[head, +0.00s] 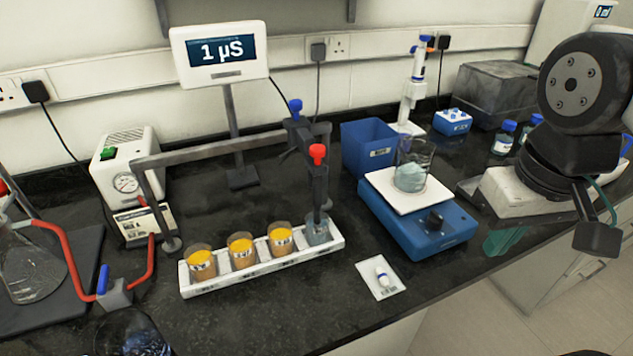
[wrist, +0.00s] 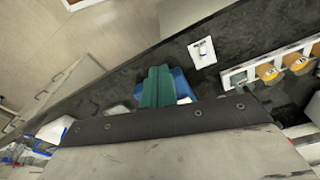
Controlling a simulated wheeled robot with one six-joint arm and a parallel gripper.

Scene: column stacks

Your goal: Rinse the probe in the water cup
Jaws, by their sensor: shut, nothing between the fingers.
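The probe (head: 319,188) is a dark upright stem with a red knob, on a grey rail stand. Its lower end reaches into the clear water cup (head: 318,232), at the right end of a white rack (head: 262,268). Three cups of orange liquid (head: 241,248) stand to its left. My gripper (head: 500,243) has teal fingers at the right, beyond the bench's front edge in the picture and apart from the probe. In the wrist view its fingers (wrist: 158,88) are together and empty. That view shows the rack (wrist: 240,76) at right.
A blue stirrer (head: 425,235) with a beaker of pale blue liquid stands between my gripper and the rack. A small white vial on a card (head: 381,277) lies in front. A blue bin (head: 368,148) stands behind. Dark bench at front centre is clear.

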